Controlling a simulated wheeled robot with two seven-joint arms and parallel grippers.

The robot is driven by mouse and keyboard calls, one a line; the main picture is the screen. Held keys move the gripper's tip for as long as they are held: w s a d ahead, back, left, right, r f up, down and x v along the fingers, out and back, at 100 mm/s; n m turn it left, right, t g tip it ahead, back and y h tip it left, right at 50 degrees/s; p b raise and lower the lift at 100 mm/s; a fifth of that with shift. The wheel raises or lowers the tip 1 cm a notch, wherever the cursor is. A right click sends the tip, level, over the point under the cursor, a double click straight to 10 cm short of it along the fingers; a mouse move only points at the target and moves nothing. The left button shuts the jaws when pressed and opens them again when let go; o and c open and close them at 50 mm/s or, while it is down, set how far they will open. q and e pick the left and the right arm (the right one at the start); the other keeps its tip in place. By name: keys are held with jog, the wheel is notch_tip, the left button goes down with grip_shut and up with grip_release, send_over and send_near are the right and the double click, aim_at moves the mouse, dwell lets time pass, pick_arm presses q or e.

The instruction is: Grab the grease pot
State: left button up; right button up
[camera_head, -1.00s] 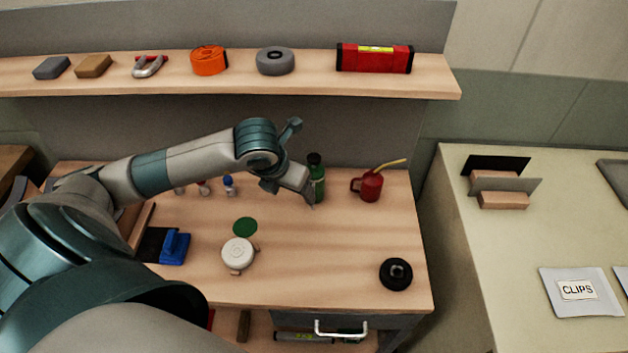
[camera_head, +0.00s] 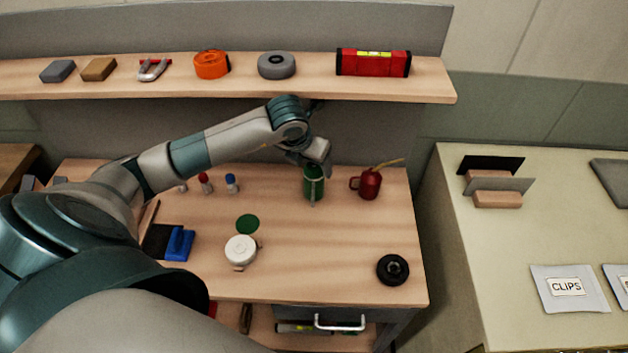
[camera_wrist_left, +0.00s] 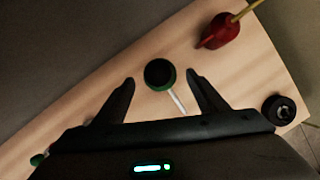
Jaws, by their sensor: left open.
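A green container (camera_head: 313,185) stands upright at the back of the workbench; no label on it can be read. In the left wrist view it (camera_wrist_left: 160,73) shows a dark round top and a pale strip beside it. My left gripper (camera_head: 318,155) is open and empty above it, hiding its top in the head view. In the left wrist view, the container appears between the tips of my open left gripper (camera_wrist_left: 163,82), not visibly touching either finger. A white round tin (camera_head: 240,249) stands farther forward, by a green disc (camera_head: 247,224). My right gripper is not in view.
A red oil can (camera_head: 370,184) with a long spout stands just right of the green container. A shelf (camera_head: 200,90) with several items runs above and behind. A black round part (camera_head: 393,269) sits front right.

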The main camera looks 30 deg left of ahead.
aim_at(313, 168)
pick_arm(q)
jog(key=shift+f, duration=0.1)
jog(key=p+x, duration=0.1)
jog(key=x, duration=0.2)
jog(key=shift+w+f+p, duration=0.2)
jog(key=shift+p, duration=0.1)
jog(key=shift+w+f, duration=0.25)
jog(key=shift+f, duration=0.35)
jog(key=shift+a, duration=0.1)
jog(key=c, duration=1.6)
jog(key=shift+o, duration=0.2)
jog(key=shift+r, duration=0.15)
